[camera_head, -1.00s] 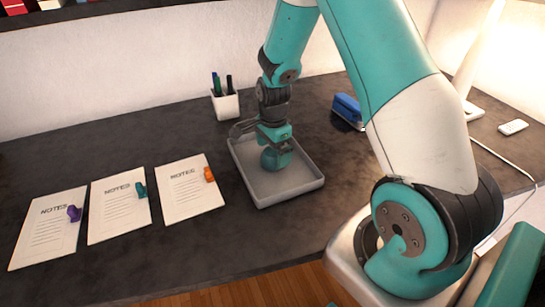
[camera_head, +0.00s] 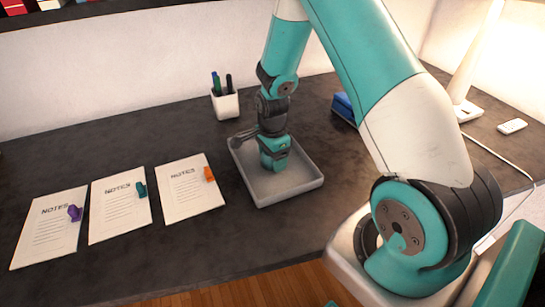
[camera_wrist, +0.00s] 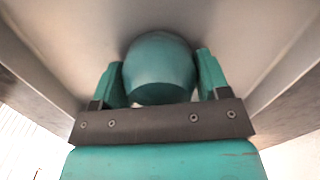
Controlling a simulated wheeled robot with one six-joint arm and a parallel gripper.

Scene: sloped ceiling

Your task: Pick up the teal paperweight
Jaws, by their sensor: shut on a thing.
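The teal paperweight (camera_wrist: 160,62) is a smooth, rounded piece that sits between the two teal fingers of my gripper (camera_wrist: 161,72) in the wrist view. The fingers are shut on its sides. In the head view my gripper (camera_head: 274,160) points down into the shallow grey tray (camera_head: 293,195). The paperweight is not clearly distinguishable there, as the teal gripper covers it. I cannot tell whether it touches the tray floor.
White notes sheets with purple (camera_head: 74,213), teal (camera_head: 141,190) and orange (camera_head: 209,174) clips lie left of the tray. A white pen cup (camera_head: 226,105) stands behind it. A blue object (camera_head: 345,108) is partly hidden by my arm. The dark desk (camera_head: 190,245) is clear in front.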

